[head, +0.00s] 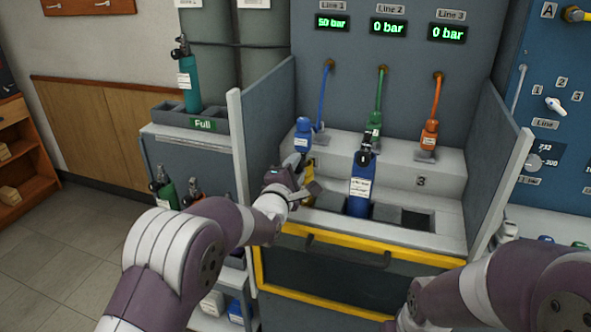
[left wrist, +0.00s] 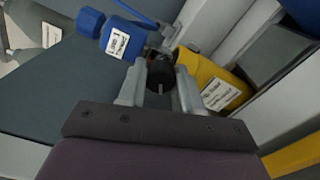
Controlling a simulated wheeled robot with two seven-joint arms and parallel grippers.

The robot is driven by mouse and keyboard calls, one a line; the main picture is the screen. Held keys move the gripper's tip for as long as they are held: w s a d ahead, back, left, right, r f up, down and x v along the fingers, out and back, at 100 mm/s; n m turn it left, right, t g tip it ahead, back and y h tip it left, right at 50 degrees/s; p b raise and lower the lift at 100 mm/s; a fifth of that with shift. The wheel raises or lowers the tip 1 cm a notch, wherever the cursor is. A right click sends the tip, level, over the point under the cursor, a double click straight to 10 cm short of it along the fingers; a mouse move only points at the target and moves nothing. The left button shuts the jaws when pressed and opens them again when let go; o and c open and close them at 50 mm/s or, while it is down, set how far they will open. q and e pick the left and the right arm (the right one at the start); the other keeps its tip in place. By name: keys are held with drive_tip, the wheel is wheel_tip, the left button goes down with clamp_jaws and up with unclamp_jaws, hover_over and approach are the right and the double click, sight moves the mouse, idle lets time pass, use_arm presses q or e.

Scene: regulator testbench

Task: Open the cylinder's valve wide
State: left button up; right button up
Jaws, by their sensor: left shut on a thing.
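A yellow cylinder (head: 309,168) stands in the left slot of the bench, mostly hidden by my left gripper (head: 302,176). In the left wrist view its yellow body with a white label (left wrist: 213,83) lies just beyond the fingers. My left gripper (left wrist: 160,82) is shut on the cylinder's black valve knob (left wrist: 160,72), one finger on each side. A blue regulator (head: 303,132), labelled in the left wrist view (left wrist: 118,38), sits beside the valve; whether it is joined to it I cannot tell. My right gripper is out of view.
The Line 1 display (head: 332,22) reads 50 bar; Lines 2 and 3 read 0 bar. A blue cylinder (head: 361,187) stands in the middle slot; the right slot (head: 416,220) is empty. Side panels (head: 238,150) flank the bench. A green cylinder (head: 188,85) stands in the "Full" rack.

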use_arm(q)
drive_tip(key=o, duration=1)
drive_tip(key=shift+o, duration=0.2)
drive_tip(key=v, duration=1.2)
drive_tip(key=shift+s+p, duration=0.3)
drive_tip(key=shift+s, duration=0.05)
drive_tip(key=shift+a, duration=0.1)
